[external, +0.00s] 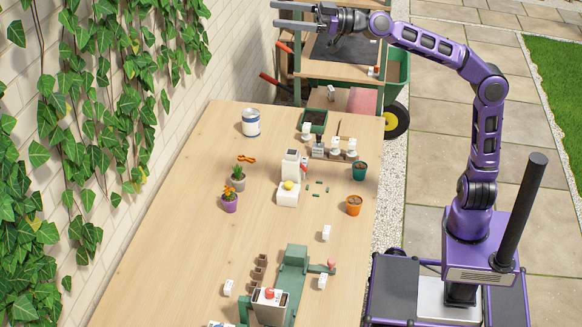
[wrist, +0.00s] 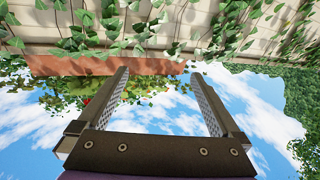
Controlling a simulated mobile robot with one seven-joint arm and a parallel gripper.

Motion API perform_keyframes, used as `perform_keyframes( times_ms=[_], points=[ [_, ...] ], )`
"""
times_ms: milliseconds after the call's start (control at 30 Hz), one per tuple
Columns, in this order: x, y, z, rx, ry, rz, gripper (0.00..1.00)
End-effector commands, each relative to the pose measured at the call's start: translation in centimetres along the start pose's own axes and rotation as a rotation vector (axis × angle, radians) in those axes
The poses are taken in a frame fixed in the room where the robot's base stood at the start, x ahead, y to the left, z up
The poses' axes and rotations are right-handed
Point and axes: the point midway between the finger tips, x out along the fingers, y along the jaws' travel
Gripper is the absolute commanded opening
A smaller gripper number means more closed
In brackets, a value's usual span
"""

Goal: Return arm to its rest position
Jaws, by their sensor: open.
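My gripper (external: 300,17) is at the top of the external view, raised and stretched out to the left of my purple arm. It appears above the far end of the table, in front of the shelf rack in the picture. In the wrist view my gripper (wrist: 158,100) has its two fingers wide apart with nothing between them. Beyond the fingers are sky, a wall top and ivy. My arm rises from its base at the right of the table and bends over at the elbow.
The wooden table (external: 170,240) holds potted plants, including a purple pot (external: 230,204), an orange pot (external: 354,206) and a teal pot (external: 360,171). A white tin (external: 250,123) and a green machine (external: 293,272) also stand there. An ivy-covered wall (external: 125,190) borders the left; a wheelbarrow (external: 397,100) stands behind.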

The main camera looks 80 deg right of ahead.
Motion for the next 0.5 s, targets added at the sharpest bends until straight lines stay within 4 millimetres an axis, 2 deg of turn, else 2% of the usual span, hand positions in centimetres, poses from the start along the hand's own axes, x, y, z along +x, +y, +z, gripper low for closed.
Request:
perform_keyframes(
  times_ms=[100,267,367,500],
  points=[
    [-0.1,0.2,3.6,0.052,-0.076,-0.071,1.00],
    [-0.7,-0.8,8.6,0.089,-0.190,-0.165,1.00],
    [-1.7,-1.9,11.8,0.104,-0.270,-0.228,1.00],
    [-4.3,-4.0,16.2,0.113,-0.391,-0.323,1.00]
  ],
)
